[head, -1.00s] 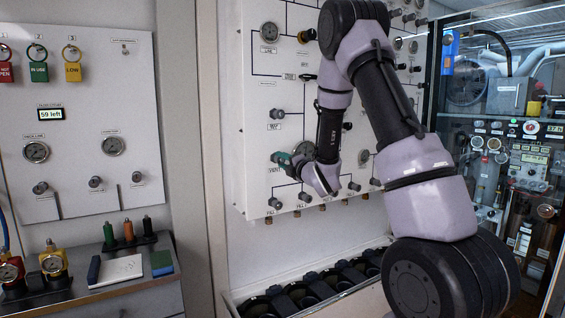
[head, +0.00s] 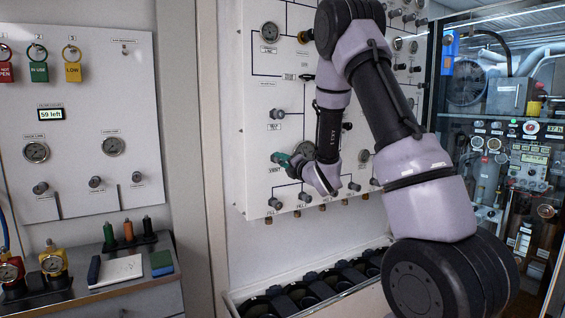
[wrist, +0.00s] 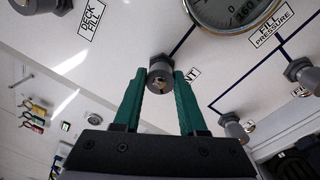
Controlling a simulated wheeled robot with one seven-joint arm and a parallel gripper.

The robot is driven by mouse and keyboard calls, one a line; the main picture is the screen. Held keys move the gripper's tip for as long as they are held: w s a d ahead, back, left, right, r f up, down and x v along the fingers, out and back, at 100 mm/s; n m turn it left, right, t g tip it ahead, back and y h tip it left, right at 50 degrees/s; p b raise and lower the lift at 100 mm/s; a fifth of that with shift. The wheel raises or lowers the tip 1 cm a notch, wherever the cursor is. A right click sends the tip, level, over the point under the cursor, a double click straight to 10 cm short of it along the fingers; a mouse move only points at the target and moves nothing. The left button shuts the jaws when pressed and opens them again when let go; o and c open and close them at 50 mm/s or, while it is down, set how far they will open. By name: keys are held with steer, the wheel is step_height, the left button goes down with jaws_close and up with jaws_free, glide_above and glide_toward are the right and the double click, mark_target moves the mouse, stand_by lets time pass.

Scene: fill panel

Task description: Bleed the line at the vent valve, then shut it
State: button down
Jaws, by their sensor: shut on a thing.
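The vent valve knob (wrist: 160,78) is a small dark grey knob on the white fill panel (head: 262,95). In the wrist view it sits between the two green fingertips of my gripper (wrist: 160,74), which are shut on its sides. In the head view my gripper (head: 281,159) is at the panel's lower left, just above the VENT label (head: 278,169), and hides most of the knob. In the wrist view a finger covers part of this label (wrist: 191,76). The knob's turn position is not clear.
Other valve knobs (head: 275,204) line the panel's lower edge. The fill pressure gauge (wrist: 238,8) is close by in the wrist view. A crate of dark cylinders (head: 232,299) stands below. A left panel (head: 85,90) carries tags and a "59 left" display (head: 50,114).

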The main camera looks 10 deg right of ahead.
steer(key=c, duration=0.5)
jaws_free()
steer(key=shift+s+f, duration=0.1)
steer(key=shift+f, duration=0.1)
steer(key=shift+r, duration=0.1)
steer(key=v, duration=1)
steer(key=shift+s+d, duration=0.2)
steer(key=shift+s, duration=0.15)
